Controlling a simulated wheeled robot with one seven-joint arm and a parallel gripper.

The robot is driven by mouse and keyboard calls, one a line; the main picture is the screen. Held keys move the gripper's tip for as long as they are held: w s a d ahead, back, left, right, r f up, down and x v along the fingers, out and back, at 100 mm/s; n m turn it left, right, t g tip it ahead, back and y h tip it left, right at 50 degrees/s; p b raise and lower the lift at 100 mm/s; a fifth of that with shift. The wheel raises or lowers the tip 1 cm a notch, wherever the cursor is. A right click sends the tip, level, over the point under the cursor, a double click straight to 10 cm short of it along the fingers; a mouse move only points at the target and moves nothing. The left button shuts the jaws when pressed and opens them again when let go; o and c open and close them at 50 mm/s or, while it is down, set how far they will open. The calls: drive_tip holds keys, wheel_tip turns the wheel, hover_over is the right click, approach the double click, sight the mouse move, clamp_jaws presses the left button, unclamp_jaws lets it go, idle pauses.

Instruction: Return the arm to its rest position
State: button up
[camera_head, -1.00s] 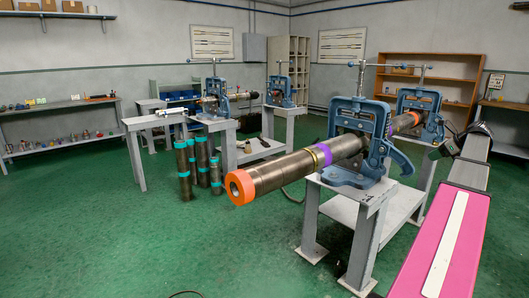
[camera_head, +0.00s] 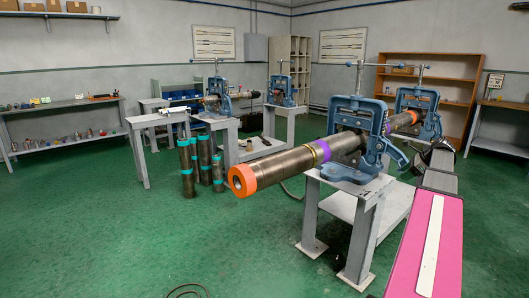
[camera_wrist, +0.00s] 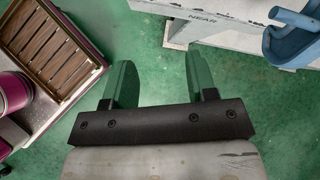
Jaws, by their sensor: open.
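My gripper (camera_wrist: 160,88) shows in the wrist view with its two dark green fingers wide apart. Nothing is between them, only green floor. In the head view my pink and grey arm (camera_head: 428,245) reaches in from the lower right, and its far end lies beside the near vise stand. The gripper itself cannot be made out there. A long pipe (camera_head: 285,165) with orange ends and a purple band lies through the near blue vise (camera_head: 356,140) and the vise behind it (camera_head: 417,112).
The grey vise stand (camera_head: 352,205) stands close left of my arm; its edge, marked NEAR, shows in the wrist view (camera_wrist: 215,22). A second vise pair (camera_head: 217,98) stands farther back, with several upright pipes (camera_head: 188,168) beside it. Green floor is open at the front left.

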drive_tip(key=s+a+f+n+g+h, duration=0.15)
drive_tip(key=a+f+n, duration=0.35)
drive_tip(key=a+f, duration=0.5)
drive_tip(key=s+a+f+n+g+h, duration=0.1)
drive_tip(key=s+a+f+n+g, duration=0.15)
drive_tip(key=a+f+n, duration=0.7)
drive_tip(key=s+a+f+n+h, duration=0.1)
drive_tip(key=s+a+f+n, duration=0.2)
drive_tip(key=s+a, duration=0.2)
drive_tip(key=s+a+f+n+g+h, duration=0.1)
drive_tip(key=s+a+f+n, duration=0.2)
drive_tip(key=a, duration=0.7)
drive_tip(key=s+a+f+n+h, duration=0.1)
drive_tip(key=s+a+f+n, duration=0.2)
drive_tip(key=s+a, duration=0.3)
drive_tip(key=shift+s+a, duration=0.35)
drive_tip(key=shift+a, duration=0.3)
